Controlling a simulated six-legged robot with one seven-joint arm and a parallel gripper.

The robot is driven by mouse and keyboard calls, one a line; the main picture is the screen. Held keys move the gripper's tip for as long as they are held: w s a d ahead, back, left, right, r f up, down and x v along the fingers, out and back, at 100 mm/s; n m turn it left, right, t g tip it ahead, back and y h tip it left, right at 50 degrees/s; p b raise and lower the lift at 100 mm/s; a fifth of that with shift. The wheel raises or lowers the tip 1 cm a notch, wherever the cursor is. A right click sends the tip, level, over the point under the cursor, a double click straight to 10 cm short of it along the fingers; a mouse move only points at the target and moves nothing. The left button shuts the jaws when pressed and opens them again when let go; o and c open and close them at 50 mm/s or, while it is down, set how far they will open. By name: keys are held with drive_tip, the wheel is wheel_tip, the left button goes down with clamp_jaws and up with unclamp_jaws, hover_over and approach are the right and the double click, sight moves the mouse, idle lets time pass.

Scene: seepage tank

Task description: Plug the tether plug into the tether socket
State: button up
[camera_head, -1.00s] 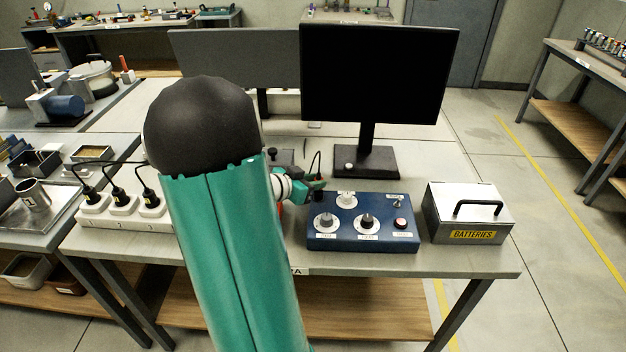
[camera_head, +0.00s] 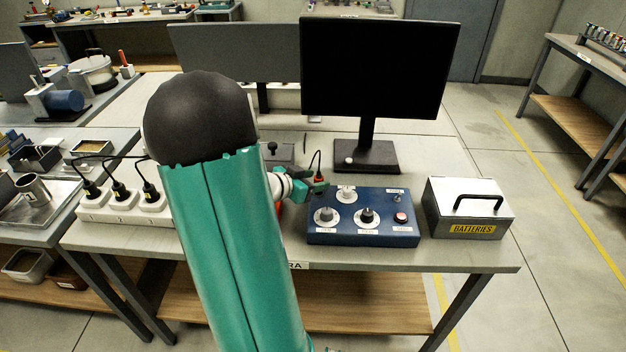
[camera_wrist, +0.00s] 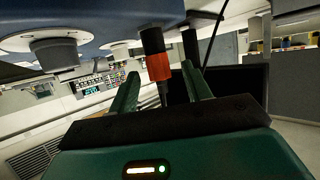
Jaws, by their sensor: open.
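The tether plug (camera_head: 319,179) is a black plug with an orange band, upright at the back left corner of the blue control box (camera_head: 362,238). A black cable rises from it. In the wrist view the plug (camera_wrist: 158,66) stands against the blue box surface (camera_wrist: 100,12), which appears inverted at the top. Its inner end is hidden, and I cannot make out the tether socket or how deep the plug sits. My gripper (camera_head: 316,190) is at the plug. In the wrist view my gripper (camera_wrist: 160,90) is open, with the orange band between and just beyond its green fingertips.
The box carries white dials, a switch and a red button. A monitor (camera_head: 380,70) stands behind it. A metal batteries case (camera_head: 468,211) is to its right. A white power strip (camera_head: 125,210) with black plugs lies left of my arm. The table front is clear.

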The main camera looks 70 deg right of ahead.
drive_tip(key=v, duration=1.3)
drive_tip(key=shift+a+r, duration=0.15)
drive_tip(key=shift+a, duration=0.2)
drive_tip(key=shift+w, duration=0.15)
drive_tip(key=w+a+r+n+t+y, duration=0.3)
drive_tip(key=a+n, duration=0.5)
drive_tip(key=a, duration=0.5)
drive_tip(key=w+a+r+n+t+y, duration=0.3)
drive_tip(key=a+n, duration=0.5)
drive_tip(key=a, duration=0.6)
drive_tip(key=w+a+r+n+t+y, duration=0.3)
drive_tip(key=a+n+t+y, duration=0.2)
drive_tip(key=a, duration=0.9)
drive_tip(key=n+t, duration=0.1)
drive_tip(key=n, duration=0.2)
drive_tip(key=shift+r+t, duration=0.2)
drive_tip(key=shift+t, duration=0.2)
drive_tip(key=shift+a, duration=0.1)
